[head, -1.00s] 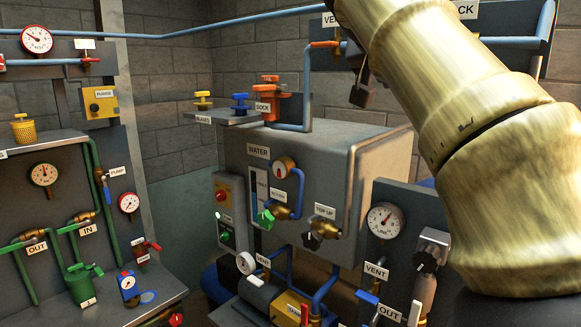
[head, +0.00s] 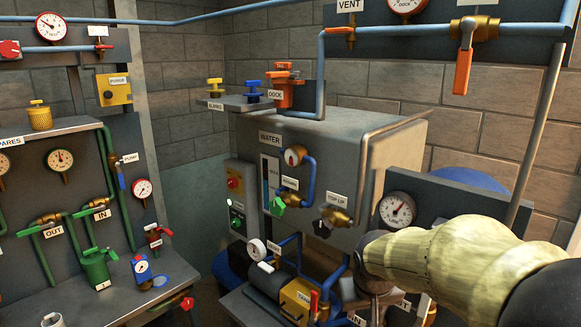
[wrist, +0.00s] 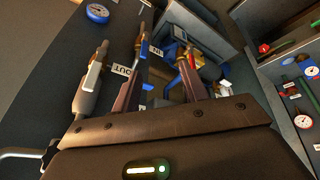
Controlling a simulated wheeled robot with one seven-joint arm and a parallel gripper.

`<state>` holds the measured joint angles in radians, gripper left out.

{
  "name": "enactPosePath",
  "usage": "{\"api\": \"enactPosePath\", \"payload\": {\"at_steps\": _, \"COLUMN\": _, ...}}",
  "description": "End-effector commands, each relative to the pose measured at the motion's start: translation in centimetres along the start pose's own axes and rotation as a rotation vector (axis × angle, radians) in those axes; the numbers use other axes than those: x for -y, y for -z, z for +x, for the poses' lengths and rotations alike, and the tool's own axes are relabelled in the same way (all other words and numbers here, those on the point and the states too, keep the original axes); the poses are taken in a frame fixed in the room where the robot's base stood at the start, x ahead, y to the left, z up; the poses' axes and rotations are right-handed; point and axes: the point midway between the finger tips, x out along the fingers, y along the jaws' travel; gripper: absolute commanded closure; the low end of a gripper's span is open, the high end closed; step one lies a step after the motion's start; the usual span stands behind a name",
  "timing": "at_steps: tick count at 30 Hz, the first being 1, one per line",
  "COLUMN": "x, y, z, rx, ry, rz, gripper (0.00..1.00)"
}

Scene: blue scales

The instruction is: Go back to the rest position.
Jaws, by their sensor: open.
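My gripper (wrist: 160,80) shows in the wrist view with its two dark fingers apart and nothing between them. In the head view my brass-coloured arm reaches in from the lower right. Its far end is low in front of the grey WATER tank (head: 340,160), just left of and below the round gauge (head: 397,210). My fingers cannot be made out clearly there.
Left stands a bench (head: 130,290) with green pipes, a green can (head: 95,265) and gauges. A yellow pump unit (head: 297,297) sits low in the middle. An overhead blue pipe with an orange-handled valve (head: 464,60) runs at upper right. Open floor is mostly hidden.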

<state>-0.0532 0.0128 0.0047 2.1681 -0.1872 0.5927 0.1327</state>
Motion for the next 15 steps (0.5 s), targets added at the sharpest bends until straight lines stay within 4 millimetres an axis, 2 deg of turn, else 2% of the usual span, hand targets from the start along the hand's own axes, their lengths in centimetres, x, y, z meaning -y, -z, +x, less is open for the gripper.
{"api": "enactPosePath", "payload": {"at_steps": 1, "x": 0.2, "y": -2.5, "z": 1.3, "rx": 0.033, "ry": 0.019, "rz": 0.009, "gripper": 0.56}}
{"api": "enactPosePath", "payload": {"at_steps": 3, "x": 0.6, "y": -5.6, "z": 2.8, "rx": 0.068, "ry": 0.043, "rz": 0.022, "gripper": 0.56}}
{"api": "enactPosePath", "payload": {"at_steps": 7, "x": 1.1, "y": -10.7, "z": 4.6, "rx": 0.119, "ry": 0.075, "rz": 0.052, "gripper": 0.56}}
{"api": "enactPosePath", "payload": {"at_steps": 10, "x": 1.3, "y": -13.0, "z": 5.2, "rx": 0.140, "ry": 0.085, "rz": 0.067, "gripper": 0.56}}
{"api": "enactPosePath", "payload": {"at_steps": 15, "x": 1.4, "y": -13.8, "z": 5.4, "rx": 0.146, "ry": 0.089, "rz": 0.072, "gripper": 0.56}}
